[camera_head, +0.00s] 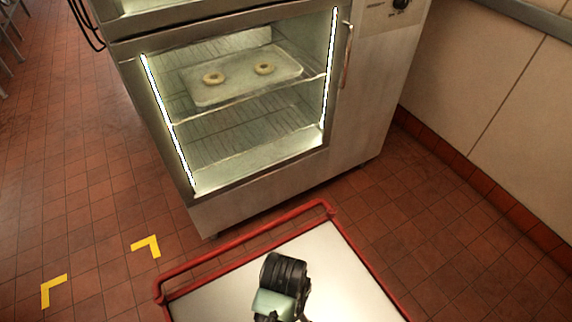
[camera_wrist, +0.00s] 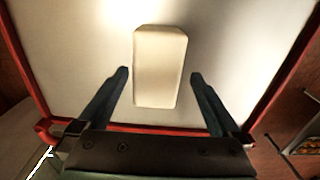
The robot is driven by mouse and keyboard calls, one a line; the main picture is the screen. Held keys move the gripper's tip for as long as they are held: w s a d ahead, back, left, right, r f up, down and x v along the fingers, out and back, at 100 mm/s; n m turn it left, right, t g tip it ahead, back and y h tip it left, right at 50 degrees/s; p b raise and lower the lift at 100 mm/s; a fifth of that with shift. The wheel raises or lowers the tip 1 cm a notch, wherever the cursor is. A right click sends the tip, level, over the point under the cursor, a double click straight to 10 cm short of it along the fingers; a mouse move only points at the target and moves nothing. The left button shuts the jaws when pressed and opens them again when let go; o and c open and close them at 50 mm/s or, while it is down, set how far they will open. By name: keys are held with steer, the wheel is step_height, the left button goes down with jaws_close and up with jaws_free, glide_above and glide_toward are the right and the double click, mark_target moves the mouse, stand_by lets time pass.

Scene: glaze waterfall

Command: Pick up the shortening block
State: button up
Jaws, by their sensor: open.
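The shortening block is a cream-coloured, rounded rectangular block (camera_wrist: 160,68) in the wrist view. It lies on a white surface with a red rim (camera_wrist: 80,62). My gripper (camera_wrist: 160,78) is open, with one dark finger on each side of the block's near part. A gap shows between the block and each finger, so neither appears to touch it. In the head view my arm's dark wrist part shows over the white surface (camera_head: 345,265), and the block and fingers are hidden there.
A lit glass-fronted cabinet (camera_head: 255,190) stands behind the red-rimmed surface. Inside, a tray (camera_head: 215,95) holds two ring-shaped pieces (camera_head: 264,69) on the upper rack; the lower rack looks empty. Yellow corner marks (camera_head: 147,246) lie on the tiled floor at left. A wall stands at right.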

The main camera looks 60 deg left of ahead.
steer(key=f, duration=0.5)
steer(key=shift+w+f, duration=0.1)
steer(key=shift+w, duration=0.1)
steer(key=shift+c, duration=0.2)
jaws_close()
